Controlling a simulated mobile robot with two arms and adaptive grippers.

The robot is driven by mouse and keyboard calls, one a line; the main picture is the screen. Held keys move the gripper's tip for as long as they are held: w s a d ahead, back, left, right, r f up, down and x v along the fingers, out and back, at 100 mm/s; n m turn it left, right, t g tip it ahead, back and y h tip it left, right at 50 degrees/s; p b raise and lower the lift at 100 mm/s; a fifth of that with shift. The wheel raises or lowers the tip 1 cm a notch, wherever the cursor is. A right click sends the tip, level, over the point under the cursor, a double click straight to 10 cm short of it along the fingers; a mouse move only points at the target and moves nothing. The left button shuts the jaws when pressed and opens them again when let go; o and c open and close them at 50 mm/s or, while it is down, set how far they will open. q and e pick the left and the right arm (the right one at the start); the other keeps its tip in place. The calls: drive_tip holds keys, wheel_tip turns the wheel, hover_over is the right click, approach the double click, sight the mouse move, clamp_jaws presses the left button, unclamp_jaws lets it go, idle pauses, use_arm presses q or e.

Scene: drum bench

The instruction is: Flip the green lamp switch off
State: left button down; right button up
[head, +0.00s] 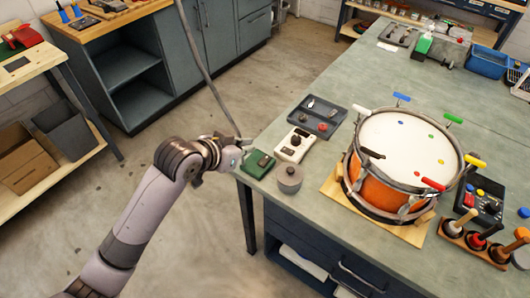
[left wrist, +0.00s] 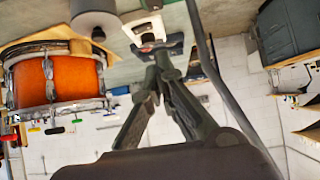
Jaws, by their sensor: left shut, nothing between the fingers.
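The green switch box (head: 257,163) sits at the near left corner of the bench, with a dark part on its top. Whether its switch is on or off is too small to tell. My left gripper (head: 241,142) is just left of the box at the bench edge, apparently apart from it. In the left wrist view, its fingers (left wrist: 163,58) are together and empty. The green box cannot be clearly made out there. My right gripper does not show.
A white box (head: 294,145) with a dark knob, a grey lidded pot (head: 289,179) and a dark tray (head: 318,117) stand close to the green box. An orange drum (head: 376,190) is farther right. A thin grey pole or cable (head: 205,75) rises beside my gripper.

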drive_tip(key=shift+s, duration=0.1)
use_arm(q)
drive_tip(key=p, duration=0.1)
hover_over(265, 161)
drive_tip(key=f, duration=0.6)
drive_tip(key=shift+s+a, duration=0.2)
drive_tip(key=shift+s, duration=0.1)
drive_tip(key=shift+w+d+f+p, duration=0.1)
drive_tip(key=shift+f+p, duration=0.15)
drive_tip(key=shift+f, duration=0.4)
drive_tip(key=shift+w+d+f+p, duration=0.1)
drive_tip(key=shift+f+p, duration=0.15)
drive_tip(key=shift+f, duration=1.2)
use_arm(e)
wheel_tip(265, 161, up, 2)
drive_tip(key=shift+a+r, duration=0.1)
use_arm(q)
drive_tip(key=shift+w, duration=0.1)
